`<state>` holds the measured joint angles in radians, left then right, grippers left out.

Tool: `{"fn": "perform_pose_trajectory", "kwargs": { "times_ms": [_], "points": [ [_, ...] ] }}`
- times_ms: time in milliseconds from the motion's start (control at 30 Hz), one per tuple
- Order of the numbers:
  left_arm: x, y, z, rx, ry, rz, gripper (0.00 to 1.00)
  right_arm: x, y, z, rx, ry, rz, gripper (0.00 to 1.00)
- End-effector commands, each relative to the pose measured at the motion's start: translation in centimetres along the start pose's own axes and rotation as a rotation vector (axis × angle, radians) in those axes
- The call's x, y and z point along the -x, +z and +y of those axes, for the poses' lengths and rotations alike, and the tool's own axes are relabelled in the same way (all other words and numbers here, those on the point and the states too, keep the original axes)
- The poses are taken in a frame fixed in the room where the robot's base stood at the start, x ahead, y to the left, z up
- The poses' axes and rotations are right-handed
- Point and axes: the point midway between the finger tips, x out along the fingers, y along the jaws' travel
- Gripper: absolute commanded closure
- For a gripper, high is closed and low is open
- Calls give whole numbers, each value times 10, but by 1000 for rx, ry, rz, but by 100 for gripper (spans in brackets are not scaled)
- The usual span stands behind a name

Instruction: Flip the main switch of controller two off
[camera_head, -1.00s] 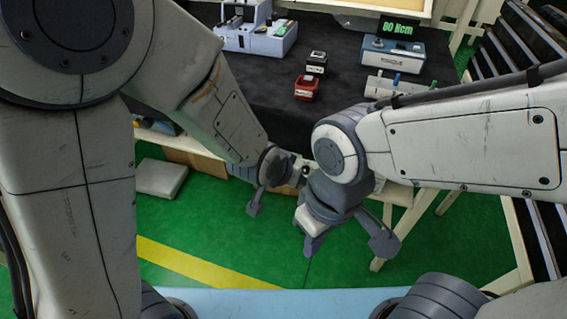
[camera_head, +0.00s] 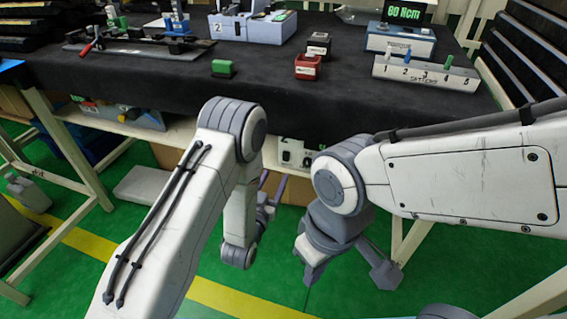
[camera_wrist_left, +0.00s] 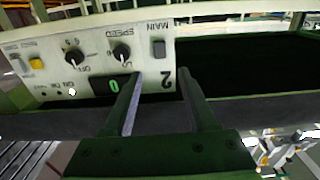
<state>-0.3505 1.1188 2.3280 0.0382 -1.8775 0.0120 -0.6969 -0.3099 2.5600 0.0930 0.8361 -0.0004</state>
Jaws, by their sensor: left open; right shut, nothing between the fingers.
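Controller two (camera_wrist_left: 100,60) is a pale panel marked 2, upside down in the left wrist view. Its dark main switch (camera_wrist_left: 158,48) sits beside the MAIN label, near two black knobs and a green display. In the head view a pale control panel (camera_head: 290,153) shows partly, below the black tabletop. My left gripper (camera_head: 272,185) is in front of that shelf. In the left wrist view my left gripper (camera_wrist_left: 160,76) is open and empty, its fingertips below the main switch in the picture, around the figure 2. My right gripper (camera_head: 345,272) is shut and empty, lower and to the right.
The black-covered table (camera_head: 150,85) holds a red box (camera_head: 307,67), a green block (camera_head: 222,68) and a numbered grey rack (camera_head: 425,73). A wooden table leg (camera_head: 420,235) stands right of my right gripper. The green floor in front is mostly clear.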

Motion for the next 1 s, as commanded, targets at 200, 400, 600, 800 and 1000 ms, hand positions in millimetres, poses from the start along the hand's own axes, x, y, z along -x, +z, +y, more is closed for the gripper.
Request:
{"fn": "perform_pose_trajectory", "kwargs": {
  "times_ms": [200,400,600,800,1000],
  "points": [
    [-43,-1,0,0,0,5,43,-3,0,0,0,0,0,100],
    [-74,0,0,-1,-1,2,43,-6,0,0,0,0,0,100],
    [-86,-1,0,-1,0,0,43,-7,0,0,0,0,0,100],
    [-87,-1,0,-1,0,-2,43,-7,0,0,0,0,0,100],
    [-87,-1,0,-1,0,-2,96,-7,0,0,0,0,0,100]
  ]
}}
